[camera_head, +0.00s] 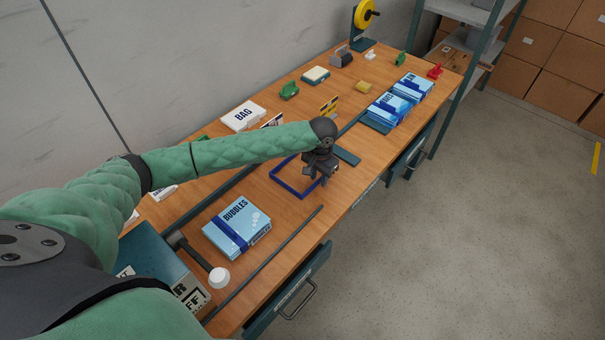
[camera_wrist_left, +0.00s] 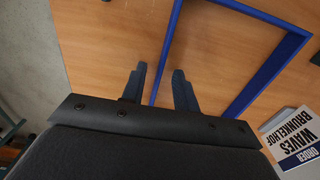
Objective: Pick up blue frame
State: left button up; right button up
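The blue frame (camera_head: 285,187) is a flat, open rectangle lying on the wooden table, partly hidden by my left gripper in the head view. My left gripper (camera_head: 318,178) reaches down over the frame's right side. In the left wrist view, its two dark fingers (camera_wrist_left: 160,88) are apart, one on each side of one bar of the blue frame (camera_wrist_left: 270,74). Gaps show between the bar and the fingers, so the gripper is open and not clamped. Whether the fingertips touch the table cannot be told. My right gripper is not in view.
A light-blue BUBBLES box (camera_head: 238,228) and a hammer (camera_head: 198,258) lie nearer on the wooden table (camera_head: 290,222). Blue packs (camera_head: 388,107) lie farther right. A card with printed words (camera_wrist_left: 296,142) lies near the frame.

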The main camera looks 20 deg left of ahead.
pick_arm(q)
grip_shut()
jog(key=shift+r, duration=0.15)
dwell(0.4)
